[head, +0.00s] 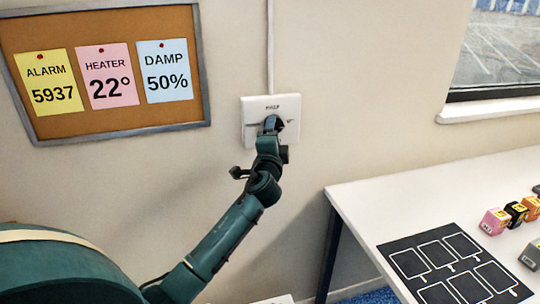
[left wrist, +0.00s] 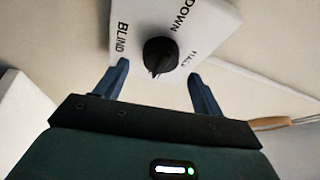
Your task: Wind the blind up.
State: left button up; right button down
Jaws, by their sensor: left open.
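A white control plate (head: 252,113) is fixed to the wall in the head view, with my left gripper (head: 273,124) in front of it, hiding its middle. In the left wrist view the plate (left wrist: 205,25) carries the words BLIND, DOWN and HALF and a round black knob (left wrist: 160,55). My left gripper (left wrist: 158,70) is open, with one finger to each side of the knob and gaps between. Whether the fingertips reach past the knob's face is unclear. The window (head: 500,45) shows only in part at the upper right; no blind is visible in that part. My right gripper is out of view.
A cork board (head: 125,30) with notes hangs left of the plate. A white cable duct (head: 270,45) runs up the wall from the plate. A white table (head: 375,205) at the right holds a black outlined mat (head: 440,240) and several small coloured cartons (head: 494,221).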

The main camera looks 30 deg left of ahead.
pick_arm(q)
jog(key=b+v, duration=0.1)
jog(key=v, duration=0.9)
jog(key=shift+f, duration=0.15)
jog(key=s+d+f+n+g+h, duration=0.1)
jog(key=s+d+f+h, duration=0.2)
jog(key=f, duration=0.5)
jog(key=s+d+f+n+g+h, duration=0.1)
jog(key=s+d+f+g+h, duration=0.1)
jog(key=s+d+f, duration=0.4)
jog(key=s+d+f+n+g+h, duration=0.2)
jog(key=s+d+f+h, duration=0.2)
jog(key=f, duration=0.8)
jog(key=shift+s+d+h, duration=0.4)
jog(key=shift+s+d, duration=0.3)
jog(key=shift+d, duration=0.35)
jog(key=s+d+f+n, duration=0.1)
jog(key=s, duration=0.2)
jog(key=s+d+f+n+g+h, duration=0.1)
jog(key=s+d+f, duration=0.1)
jog(key=s, duration=0.1)
jog(key=s+d+f+n+h, duration=0.1)
jog(key=s+d+f+n, duration=0.1)
jog(key=s, duration=0.1)
jog(key=shift+s+d+g, duration=0.1)
jog(key=shift+d+g, duration=0.1)
jog(key=shift+g, duration=0.2)
jog(key=shift+c, duration=0.4)
